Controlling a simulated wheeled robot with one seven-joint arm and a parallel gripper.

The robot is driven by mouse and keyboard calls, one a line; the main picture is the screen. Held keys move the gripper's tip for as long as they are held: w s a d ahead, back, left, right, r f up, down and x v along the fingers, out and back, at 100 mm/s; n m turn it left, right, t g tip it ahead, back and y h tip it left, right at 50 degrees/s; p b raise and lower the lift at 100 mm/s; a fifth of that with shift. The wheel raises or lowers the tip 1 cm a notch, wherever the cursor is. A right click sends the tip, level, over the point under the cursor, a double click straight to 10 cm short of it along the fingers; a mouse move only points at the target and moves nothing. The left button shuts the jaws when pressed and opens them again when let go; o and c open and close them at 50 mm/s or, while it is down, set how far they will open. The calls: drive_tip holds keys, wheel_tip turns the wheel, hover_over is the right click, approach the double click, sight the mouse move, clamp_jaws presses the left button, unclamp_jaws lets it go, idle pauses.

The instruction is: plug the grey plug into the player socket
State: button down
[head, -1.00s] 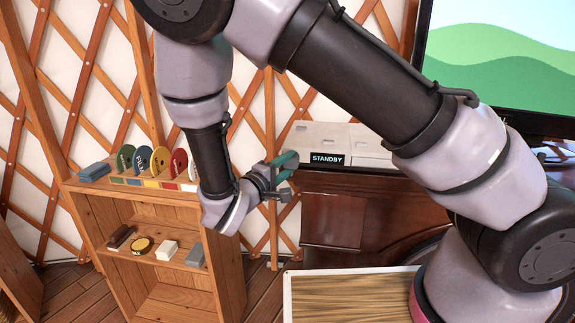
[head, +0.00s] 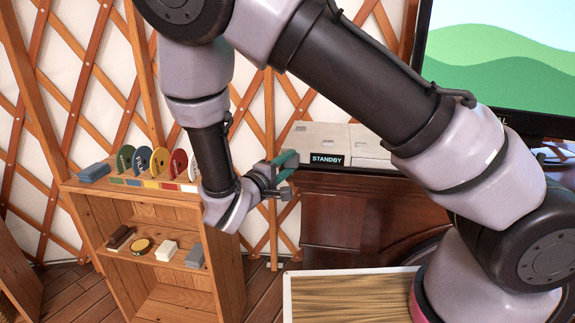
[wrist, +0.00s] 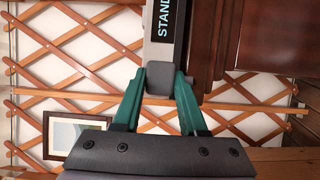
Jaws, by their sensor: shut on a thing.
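My gripper (head: 287,165) has green fingers and is at the left end of the player (head: 330,137), a pale flat box with a black STANDBY label. In the wrist view my gripper (wrist: 160,82) is shut on the grey plug (wrist: 160,78), a small dark block between the fingertips. The plug is at the near end of the player (wrist: 160,50), in line with it. I cannot tell whether it is seated or only touching. The socket is hidden behind the plug and fingers.
The player stands on a dark wooden cabinet (head: 350,218), beside a large screen (head: 500,60). A wooden shelf (head: 180,283) on the left holds coloured discs (head: 160,160) and small blocks. A lattice wall stands close behind. A framed picture (wrist: 72,135) shows in the wrist view.

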drive_tip(key=shift+w, duration=0.1)
drive_tip(key=shift+c, duration=1.9)
unclamp_jaws()
drive_tip(key=v, duration=1)
drive_tip(key=d+r+m+g+y, duration=0.1)
drive_tip(key=d+r+m+g, duration=0.3)
drive_tip(key=d+g, duration=0.45)
drive_tip(key=d+r+m+g+y, duration=0.1)
drive_tip(key=d+r+m+g, duration=0.35)
drive_tip(key=d, duration=0.65)
drive_tip(key=s+d+r+m+t+y, duration=0.2)
drive_tip(key=d+r+m+y, duration=0.1)
drive_tip(key=r, duration=0.5)
drive_tip(key=s+d+r+m+t+y, duration=0.3)
drive_tip(key=d+r+m+y, duration=0.1)
drive_tip(key=d+r+y, duration=0.2)
drive_tip(key=shift+r+y, duration=0.4)
drive_tip(key=shift+r, duration=0.45)
